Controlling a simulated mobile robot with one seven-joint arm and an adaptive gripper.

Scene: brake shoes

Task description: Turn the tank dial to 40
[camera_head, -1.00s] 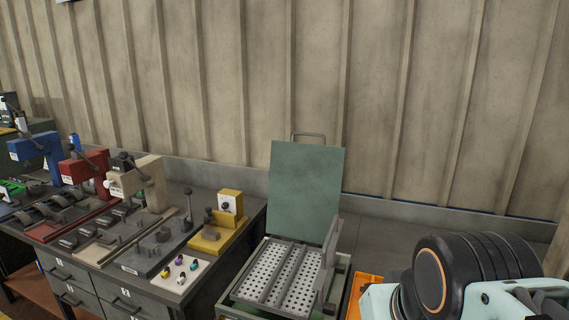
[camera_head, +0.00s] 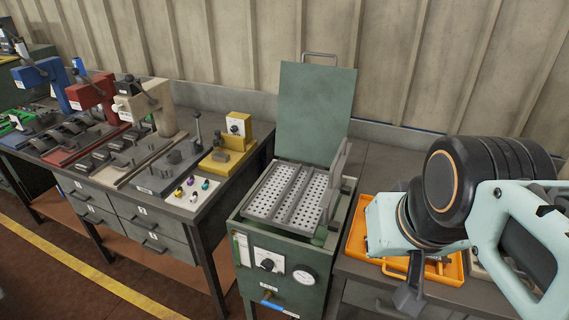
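The green tank (camera_head: 323,256) stands in the lower middle of the head view, its lid (camera_head: 314,110) raised upright at the back. A white plate with a dark dial knob (camera_head: 267,264) is on the tank's front face. The dial's numbers are too small to read. A round white gauge (camera_head: 304,275) sits to the right of the dial. My gripper (camera_head: 408,298) points down at the lower right, to the right of the tank and apart from the dial. Its dark fingers are small and partly hidden, so their opening is unclear.
A perforated metal tray (camera_head: 292,194) lies in the tank top. An orange tray (camera_head: 447,272) lies on the bench under my arm. A blue-handled valve (camera_head: 270,300) is below the dial. Left, a workbench holds presses and a yellow fixture (camera_head: 228,150). The floor before the tank looks clear.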

